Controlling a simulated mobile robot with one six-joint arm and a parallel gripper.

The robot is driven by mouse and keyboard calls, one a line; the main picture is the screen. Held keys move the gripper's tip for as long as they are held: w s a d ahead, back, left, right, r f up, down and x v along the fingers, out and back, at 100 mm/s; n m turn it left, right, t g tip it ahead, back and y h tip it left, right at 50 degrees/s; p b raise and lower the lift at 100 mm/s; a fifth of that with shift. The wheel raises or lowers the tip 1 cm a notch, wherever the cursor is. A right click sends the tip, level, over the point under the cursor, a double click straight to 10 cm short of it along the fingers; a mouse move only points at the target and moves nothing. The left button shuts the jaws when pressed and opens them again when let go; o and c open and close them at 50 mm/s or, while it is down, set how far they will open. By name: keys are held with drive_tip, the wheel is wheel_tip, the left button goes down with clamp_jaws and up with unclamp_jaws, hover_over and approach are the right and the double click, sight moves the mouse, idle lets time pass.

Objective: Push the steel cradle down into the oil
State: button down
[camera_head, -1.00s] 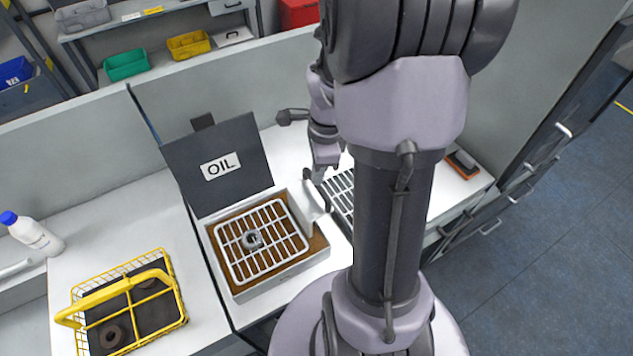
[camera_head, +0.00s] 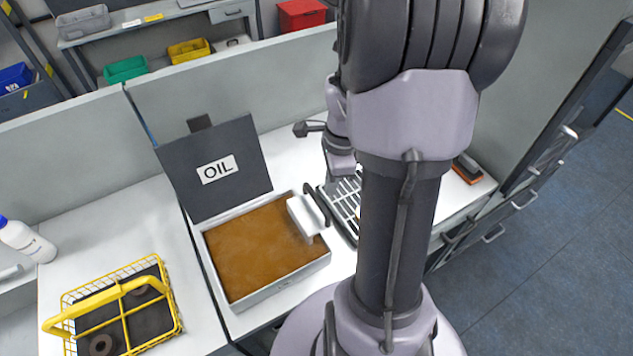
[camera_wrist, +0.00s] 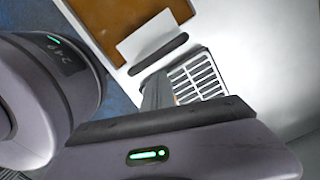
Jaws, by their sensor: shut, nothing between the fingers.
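The oil bath is a white tank (camera_head: 270,297) with brown oil (camera_head: 255,245) in it. It also shows in the wrist view (camera_wrist: 115,25). The cradle's grid and the ring part on it are not visible; the oil surface looks unbroken. A pale steel plate (camera_head: 303,216) with a dark handle bar (camera_head: 316,203) shows at the bath's right rim, and also in the wrist view (camera_wrist: 148,37). My gripper (camera_wrist: 158,88) is shut and empty close to the handle bar; whether it touches cannot be told. In the head view my arm hides most of it.
The black lid (camera_head: 215,170) marked OIL stands open behind the bath. A slatted rack (camera_head: 345,205) lies just right of it. A yellow wire basket (camera_head: 172,310) with dark rings and a white bottle (camera_head: 25,240) are at left. An orange-and-black block (camera_head: 468,170) lies far right.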

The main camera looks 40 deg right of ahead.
wheel_tip(320, 180, up, 17)
drive_tip(key=d+p, duration=0.1)
drive_tip(key=p, duration=0.4)
drive_tip(key=shift+s+d+r, duration=0.2)
drive_tip(key=shift+s+d, duration=0.05)
drive_tip(key=shift+s, duration=0.2)
